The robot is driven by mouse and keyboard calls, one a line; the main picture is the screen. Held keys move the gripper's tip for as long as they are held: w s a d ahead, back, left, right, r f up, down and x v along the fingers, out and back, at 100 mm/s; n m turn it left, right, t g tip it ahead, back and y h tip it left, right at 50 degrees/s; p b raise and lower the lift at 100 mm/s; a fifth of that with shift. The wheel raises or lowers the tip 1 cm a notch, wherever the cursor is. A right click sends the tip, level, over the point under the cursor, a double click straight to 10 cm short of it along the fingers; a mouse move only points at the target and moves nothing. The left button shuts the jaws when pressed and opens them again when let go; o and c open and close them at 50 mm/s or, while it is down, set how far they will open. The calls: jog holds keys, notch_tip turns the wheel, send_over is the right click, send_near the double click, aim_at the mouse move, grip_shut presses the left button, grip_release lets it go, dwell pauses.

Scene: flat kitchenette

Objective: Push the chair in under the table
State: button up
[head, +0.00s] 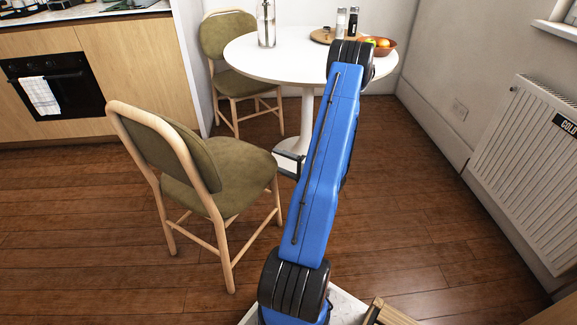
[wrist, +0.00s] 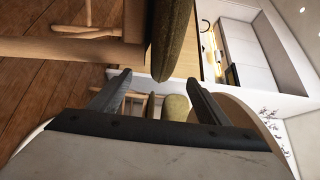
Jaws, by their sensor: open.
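The near chair (head: 222,172), with a pale wood frame and olive seat and back, stands upright on the floor in front of the round white table (head: 262,62), left of my blue arm. Its seat is apart from the table's pedestal. My gripper (head: 288,164) shows only partly beside the right edge of the chair seat; my arm hides the rest. In the wrist view, my gripper (wrist: 157,90) has its two dark fingers wide apart with nothing between them. An olive cushion and pale wood frame of a chair (wrist: 172,48) fill the upper part. Contact with the chair cannot be told.
A second olive chair (head: 229,38) stands at the table's far left. The table holds a glass jar (head: 266,24), shakers and a fruit bowl (head: 379,45). A radiator (head: 530,160) lines the right wall. An oven (head: 55,85) is at the back left. Floor is clear left and right.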

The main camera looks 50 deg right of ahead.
aim_at(267, 156)
jog(key=shift+w+a, duration=0.15)
jog(key=shift+w, duration=1.55)
jog(key=shift+w+a, duration=0.15)
jog(key=shift+w, duration=1.5)
jog(key=shift+c, duration=0.3)
grip_shut()
